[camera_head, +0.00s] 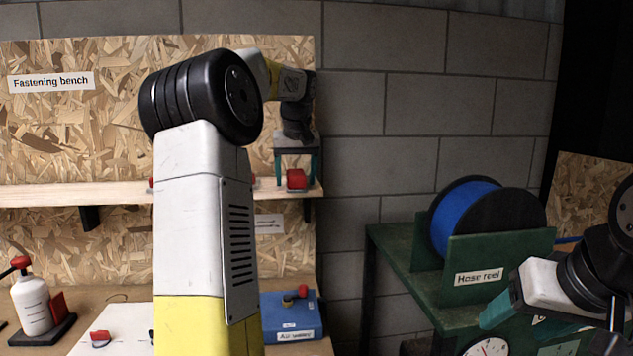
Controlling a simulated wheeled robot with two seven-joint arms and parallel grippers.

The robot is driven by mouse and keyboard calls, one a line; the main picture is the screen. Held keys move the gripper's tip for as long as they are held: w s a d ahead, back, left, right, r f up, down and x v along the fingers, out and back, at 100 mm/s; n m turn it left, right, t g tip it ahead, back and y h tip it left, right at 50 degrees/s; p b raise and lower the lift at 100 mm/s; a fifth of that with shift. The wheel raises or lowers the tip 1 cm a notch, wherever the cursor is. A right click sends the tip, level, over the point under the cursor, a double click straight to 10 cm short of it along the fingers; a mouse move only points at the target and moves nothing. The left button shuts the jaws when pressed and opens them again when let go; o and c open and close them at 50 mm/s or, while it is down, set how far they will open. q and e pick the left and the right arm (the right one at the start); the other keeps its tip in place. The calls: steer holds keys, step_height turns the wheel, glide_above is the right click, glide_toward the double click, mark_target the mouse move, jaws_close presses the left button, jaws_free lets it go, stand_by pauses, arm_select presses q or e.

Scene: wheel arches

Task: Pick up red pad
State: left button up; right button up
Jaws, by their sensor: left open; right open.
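A small red pad (296,180) rests on the wooden shelf (100,194) near its right end. My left gripper (296,170) points down over this pad, with its teal fingers apart, one to each side of it. The pad looks loose between the fingers; I cannot tell how close the fingertips are in depth. Slivers of other red things show on the shelf at both sides of my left arm, mostly hidden behind it. My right gripper (520,325) is at the lower right, open, in front of the green hose reel stand, far from the shelf.
A white bottle with a red top (32,302) stands on the bench at lower left, beside a red piece. A white board (125,335) and a blue box (292,318) lie on the bench. A blue hose reel (463,215) sits on a green stand at right.

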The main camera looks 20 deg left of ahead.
arm_select(q)
steer(key=c, duration=1.4)
steer(key=shift+o, duration=0.2)
